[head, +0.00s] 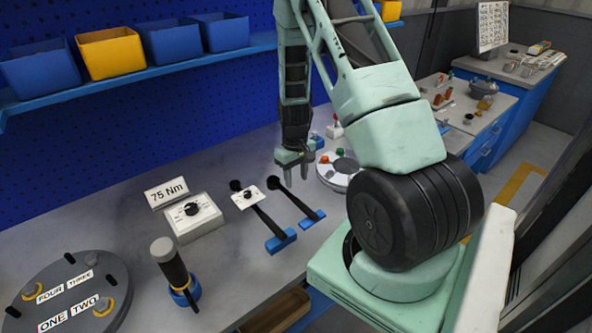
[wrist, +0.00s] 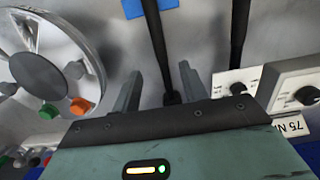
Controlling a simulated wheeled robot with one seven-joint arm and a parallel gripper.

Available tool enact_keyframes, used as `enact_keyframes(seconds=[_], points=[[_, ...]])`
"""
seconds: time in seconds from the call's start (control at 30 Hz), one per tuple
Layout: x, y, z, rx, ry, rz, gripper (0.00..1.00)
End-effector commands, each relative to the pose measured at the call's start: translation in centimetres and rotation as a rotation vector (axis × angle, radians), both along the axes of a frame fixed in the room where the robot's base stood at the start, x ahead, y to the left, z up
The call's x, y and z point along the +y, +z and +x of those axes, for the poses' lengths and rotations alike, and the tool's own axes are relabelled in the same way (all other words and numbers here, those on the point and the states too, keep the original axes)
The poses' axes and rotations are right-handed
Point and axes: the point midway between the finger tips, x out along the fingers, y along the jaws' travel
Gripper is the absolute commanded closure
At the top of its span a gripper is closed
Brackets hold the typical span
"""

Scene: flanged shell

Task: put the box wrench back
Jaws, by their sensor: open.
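Two long black-shafted tools with blue ends lie on the grey bench; they look like wrenches, but I cannot tell which is the box wrench. The right one (head: 293,198) lies just below my gripper (head: 295,180), which points down over its dark far end. In the wrist view this tool's shaft (wrist: 157,50) runs between the open, empty fingers of my gripper (wrist: 160,75), with its blue end (wrist: 150,8) at the top. The left tool (head: 265,222) lies apart, beside a small white dial box (head: 248,198). Whether the fingers touch the right tool is unclear.
A white dial unit (head: 192,217) with a 75 Nm sign (head: 166,193) stands left. A dark upright tool (head: 172,265) and a round numbered plate (head: 55,275) are nearer. A grey-white wheel-like fixture (wrist: 85,45) with coloured knobs is beside my gripper. Bins (head: 110,52) line the shelf.

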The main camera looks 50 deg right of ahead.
Motion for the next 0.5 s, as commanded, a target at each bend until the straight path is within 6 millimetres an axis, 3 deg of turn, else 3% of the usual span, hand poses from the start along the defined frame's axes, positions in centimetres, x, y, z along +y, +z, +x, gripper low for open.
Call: enact_keyframes(seconds=[0.2, 0.43, 0.5], points=[[0.0, 2.7, 0.2, -0.001, 0.001, 0.0, 0.57], [0.1, 3.5, 0.2, 0.001, 0.001, 0.001, 0.57], [0.9, 3.9, 0.6, -0.004, 0.014, 0.005, 0.57]])
